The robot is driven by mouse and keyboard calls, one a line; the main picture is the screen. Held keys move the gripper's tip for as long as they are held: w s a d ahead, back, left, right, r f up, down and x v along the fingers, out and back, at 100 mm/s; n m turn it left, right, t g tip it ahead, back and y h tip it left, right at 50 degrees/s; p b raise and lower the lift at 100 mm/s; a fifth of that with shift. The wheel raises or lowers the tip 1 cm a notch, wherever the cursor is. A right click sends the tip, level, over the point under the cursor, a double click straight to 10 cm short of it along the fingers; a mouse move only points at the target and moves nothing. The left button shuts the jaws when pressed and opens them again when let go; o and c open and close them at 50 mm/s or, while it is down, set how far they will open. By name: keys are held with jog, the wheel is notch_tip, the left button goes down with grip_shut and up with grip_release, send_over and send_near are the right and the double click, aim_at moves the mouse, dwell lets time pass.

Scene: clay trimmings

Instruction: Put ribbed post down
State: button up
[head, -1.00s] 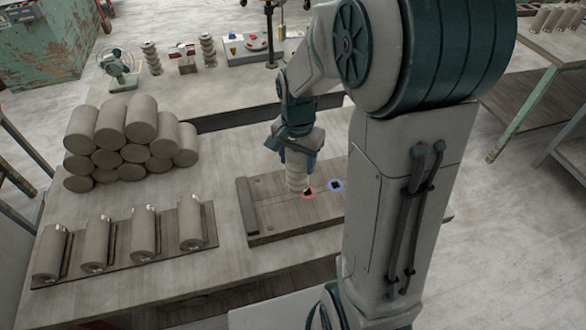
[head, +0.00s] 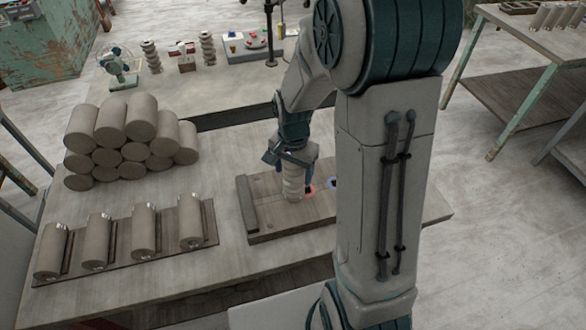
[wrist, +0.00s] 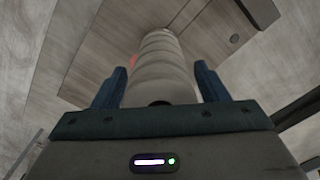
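The ribbed post (head: 293,183) is a pale, ringed cylinder, upright in the head view over the wooden board (head: 264,236). My gripper (head: 292,163) is above it and shut on its upper part. In the wrist view the post (wrist: 160,62) runs away from my gripper (wrist: 160,84), between the two blue fingers. Its lower end is near the board, just left of a red ring mark (head: 309,190); I cannot tell whether it touches. A blue ring mark (head: 332,183) lies farther right, partly hidden by my arm.
A fan (head: 115,68), two ribbed spindles and a tray (head: 252,48) are at the back. The table between rack and board is clear.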

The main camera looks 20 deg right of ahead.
jog(key=shift+o, duration=0.4)
jog(key=shift+r, duration=0.1)
notch_tip(320, 180, up, 11)
jog(key=shift+r, duration=0.1)
jog(key=shift+s+r, duration=0.1)
jog(key=shift+r, duration=0.4)
jog(key=s+r+n+t, duration=0.3)
jog(key=s+n, duration=0.6)
jog(key=s, duration=0.5)
jog(key=shift+s, duration=0.2)
jog(key=shift+a, duration=0.1)
